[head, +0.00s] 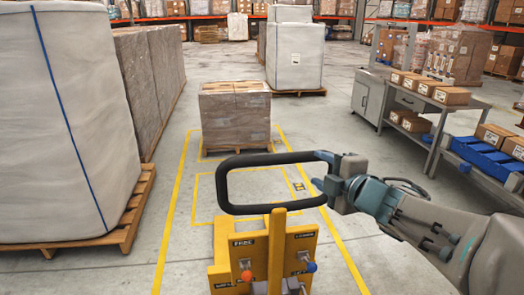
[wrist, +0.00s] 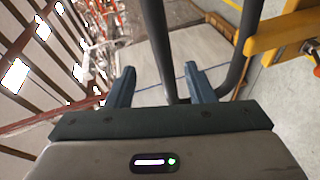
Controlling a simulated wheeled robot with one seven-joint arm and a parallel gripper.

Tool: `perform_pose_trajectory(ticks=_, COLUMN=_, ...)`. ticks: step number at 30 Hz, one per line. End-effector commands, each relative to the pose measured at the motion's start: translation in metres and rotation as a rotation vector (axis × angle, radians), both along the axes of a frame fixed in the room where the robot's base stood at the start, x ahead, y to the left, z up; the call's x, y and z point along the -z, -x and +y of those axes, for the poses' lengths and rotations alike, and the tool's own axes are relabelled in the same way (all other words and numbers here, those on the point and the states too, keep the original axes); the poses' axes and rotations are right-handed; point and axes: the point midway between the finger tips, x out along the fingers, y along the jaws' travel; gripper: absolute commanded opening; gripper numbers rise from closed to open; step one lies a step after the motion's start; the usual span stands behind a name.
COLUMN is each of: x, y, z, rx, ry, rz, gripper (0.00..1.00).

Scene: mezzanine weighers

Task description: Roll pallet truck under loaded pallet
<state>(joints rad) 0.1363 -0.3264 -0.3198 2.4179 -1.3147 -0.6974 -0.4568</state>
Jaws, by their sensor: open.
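The yellow pallet truck (head: 247,262) stands in front of me at the bottom centre of the head view. Its black loop handle (head: 262,158) rises toward me. My gripper (head: 326,182) is at the handle's right side. In the wrist view my gripper (wrist: 158,74) is open, with one black handle bar between its two fingers; I cannot tell whether they touch it. The loaded pallet (head: 234,115) carries wrapped brown cartons and stands beyond the truck, seen above the handle. The truck's forks are hidden.
Yellow floor lines (head: 173,215) frame the truck and pallet. A tall white wrapped load (head: 70,120) on a wooden pallet stands close at left, brown wrapped stacks (head: 150,80) behind it. A grey bench (head: 410,100) with boxes stands at right. Floor between truck and loaded pallet looks clear.

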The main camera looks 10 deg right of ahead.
Motion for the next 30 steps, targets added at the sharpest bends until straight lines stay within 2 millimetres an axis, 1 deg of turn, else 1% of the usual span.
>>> perform_pose_trajectory(ticks=3, x=0.0, y=0.006, z=0.008, rx=-0.095, ry=0.053, rz=-0.023, gripper=0.49)
perform_pose_trajectory(ticks=6, x=0.001, y=0.007, z=0.013, rx=-0.135, ry=0.071, rz=-0.031, gripper=0.49)
perform_pose_trajectory(ticks=10, x=0.003, y=-0.002, z=0.018, rx=-0.145, ry=0.077, rz=-0.033, gripper=0.49)
perform_pose_trajectory(ticks=14, x=0.008, y=-0.02, z=0.026, rx=-0.146, ry=0.076, rz=-0.031, gripper=0.49)
perform_pose_trajectory(ticks=24, x=0.018, y=-0.079, z=0.05, rx=-0.143, ry=0.075, rz=-0.031, gripper=0.49)
perform_pose_trajectory(ticks=30, x=0.023, y=-0.104, z=0.061, rx=-0.142, ry=0.075, rz=-0.032, gripper=0.49)
